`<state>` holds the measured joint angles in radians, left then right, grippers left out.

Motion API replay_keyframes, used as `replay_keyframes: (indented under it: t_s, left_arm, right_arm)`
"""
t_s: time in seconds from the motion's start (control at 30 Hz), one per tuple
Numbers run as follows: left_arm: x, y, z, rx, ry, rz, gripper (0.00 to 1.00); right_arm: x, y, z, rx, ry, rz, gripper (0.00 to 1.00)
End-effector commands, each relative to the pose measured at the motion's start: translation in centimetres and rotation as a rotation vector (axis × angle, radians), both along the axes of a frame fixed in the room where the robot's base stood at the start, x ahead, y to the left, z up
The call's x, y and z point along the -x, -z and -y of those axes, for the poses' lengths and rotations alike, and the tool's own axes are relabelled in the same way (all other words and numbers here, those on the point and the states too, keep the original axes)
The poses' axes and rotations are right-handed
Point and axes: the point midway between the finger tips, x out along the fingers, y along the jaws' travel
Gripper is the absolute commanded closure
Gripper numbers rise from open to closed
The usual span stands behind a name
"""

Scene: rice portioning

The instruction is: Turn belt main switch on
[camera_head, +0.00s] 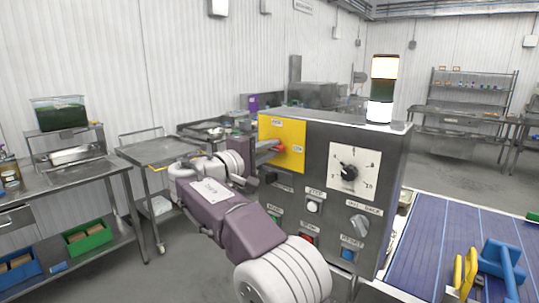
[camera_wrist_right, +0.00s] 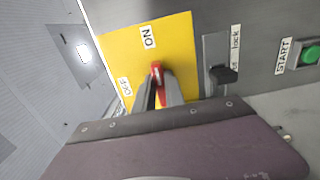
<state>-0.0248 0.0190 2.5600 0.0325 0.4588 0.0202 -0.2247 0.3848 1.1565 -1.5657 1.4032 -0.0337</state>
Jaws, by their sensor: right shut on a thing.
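The belt main switch is a red handle (camera_wrist_right: 157,72) on a yellow plate (camera_wrist_right: 183,52) with ON and OFF labels. In the head view the plate (camera_head: 290,133) is at the upper left of the grey control box, with the red handle (camera_head: 279,148) on it. My right gripper (camera_wrist_right: 160,88) is shut on the red handle; it also shows in the head view (camera_head: 271,148). In the wrist view the handle's visible end points up the picture, toward the ON side. The fingers hide the rest, so its exact setting is unclear. My left gripper is not in view.
The control box (camera_head: 332,140) also carries a dial (camera_head: 349,172), a lock lever (camera_wrist_right: 224,74), a green START button (camera_wrist_right: 310,55) and a blue button (camera_head: 347,255). A lit signal tower (camera_head: 382,88) stands on top. A blue belt (camera_head: 430,235) runs at the right.

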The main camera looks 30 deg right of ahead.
Motion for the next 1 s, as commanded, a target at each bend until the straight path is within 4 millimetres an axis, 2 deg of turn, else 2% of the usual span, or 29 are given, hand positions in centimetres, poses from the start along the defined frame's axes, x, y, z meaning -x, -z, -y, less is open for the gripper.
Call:
replay_keyframes:
  t_s: [0.53, 0.57, 0.6, 0.9, 1.0]
  left_arm:
    - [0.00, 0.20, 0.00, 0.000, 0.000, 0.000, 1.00]
    - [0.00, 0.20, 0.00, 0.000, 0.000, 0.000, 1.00]
    - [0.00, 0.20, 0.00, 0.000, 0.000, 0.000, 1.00]
    - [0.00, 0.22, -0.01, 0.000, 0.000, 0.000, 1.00]
    - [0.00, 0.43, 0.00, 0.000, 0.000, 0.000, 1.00]
  right_arm:
    - [0.00, -0.10, 0.02, -0.007, 0.000, 0.022, 1.00]
    - [0.00, -0.10, 0.02, -0.007, 0.000, 0.021, 0.77]
    - [0.00, -0.09, 0.02, -0.007, 0.000, 0.021, 0.66]
    - [0.01, -0.01, -0.04, -0.007, 0.000, 0.019, 0.64]
    - [0.29, 0.08, -0.91, -0.007, -0.002, 0.019, 0.64]
